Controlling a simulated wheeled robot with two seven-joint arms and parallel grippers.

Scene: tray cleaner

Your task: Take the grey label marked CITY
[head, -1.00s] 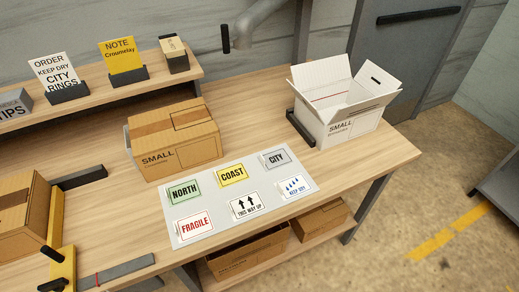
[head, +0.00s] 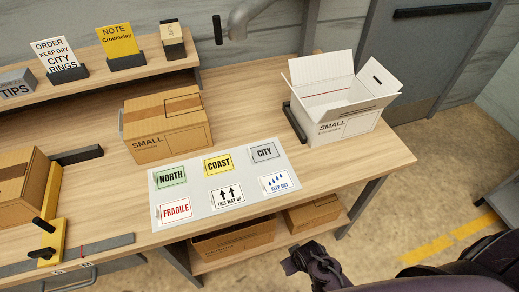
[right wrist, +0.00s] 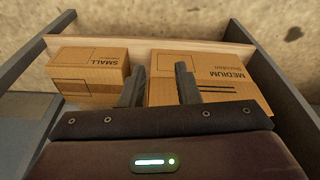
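The grey CITY label (head: 265,152) lies flat at the top right of a white label sheet (head: 203,205) on the wooden table. The yellow COAST label (head: 218,164) is to its left, and the blue KEEP DRY label (head: 276,183) is below it. My right gripper (head: 300,262) has come in from the lower right, in front of the table edge and apart from the label. In the right wrist view its two fingers (right wrist: 159,85) are spread with nothing between them. My left gripper is not in view.
An open white SMALL box (head: 340,128) stands right of the sheet, and a closed brown SMALL box (head: 170,145) behind it at left. Brown boxes sit on the lower shelf (head: 285,236) under the table. A raised shelf (head: 120,76) with signs is at the back.

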